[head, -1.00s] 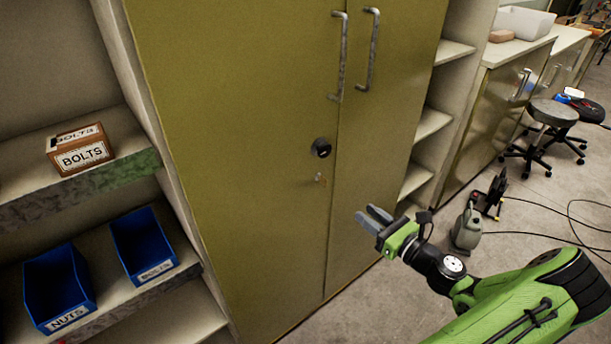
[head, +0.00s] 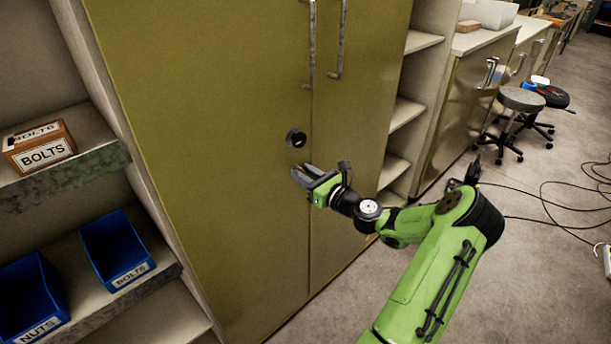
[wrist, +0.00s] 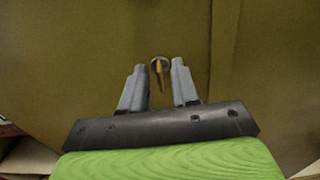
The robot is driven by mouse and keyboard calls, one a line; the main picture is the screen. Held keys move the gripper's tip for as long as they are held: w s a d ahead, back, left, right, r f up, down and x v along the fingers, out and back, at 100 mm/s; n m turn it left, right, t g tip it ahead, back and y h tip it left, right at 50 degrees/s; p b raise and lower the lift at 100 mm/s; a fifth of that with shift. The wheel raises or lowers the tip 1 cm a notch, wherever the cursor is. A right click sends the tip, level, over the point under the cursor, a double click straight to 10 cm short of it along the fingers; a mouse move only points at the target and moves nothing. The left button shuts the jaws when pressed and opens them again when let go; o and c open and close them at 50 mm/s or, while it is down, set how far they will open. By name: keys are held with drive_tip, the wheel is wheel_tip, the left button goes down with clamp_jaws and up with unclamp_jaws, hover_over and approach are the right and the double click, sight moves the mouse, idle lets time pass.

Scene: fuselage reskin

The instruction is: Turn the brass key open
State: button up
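The brass key (wrist: 159,73) sits in a round lock on the olive cabinet door, upright between my fingertips in the wrist view. My gripper (wrist: 159,80) is open, with one finger on each side of the key and a gap on both sides. In the head view my gripper (head: 301,172) is at the left door (head: 220,130), just below a dark round knob (head: 296,138). The key is hidden behind the gripper there. Both cabinet doors are closed.
Two vertical handles (head: 339,40) are on the doors above. Open shelves with a bolts box (head: 42,150) and blue bins (head: 115,250) stand at left. Stools (head: 520,105) and cables lie on the floor at right.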

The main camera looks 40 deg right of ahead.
drive_tip(key=shift+c, duration=0.2)
clamp_jaws()
drive_tip(key=shift+n, duration=0.3)
drive_tip(key=n+b, duration=0.3)
drive_tip(key=n, duration=0.5)
drive_tip(key=n+b, duration=0.3)
drive_tip(key=n, duration=0.6)
drive_tip(key=shift+a+f, duration=0.1)
drive_tip(key=shift+a, duration=0.1)
drive_tip(key=shift+n, duration=0.3)
drive_tip(key=shift+o, duration=0.2)
unclamp_jaws()
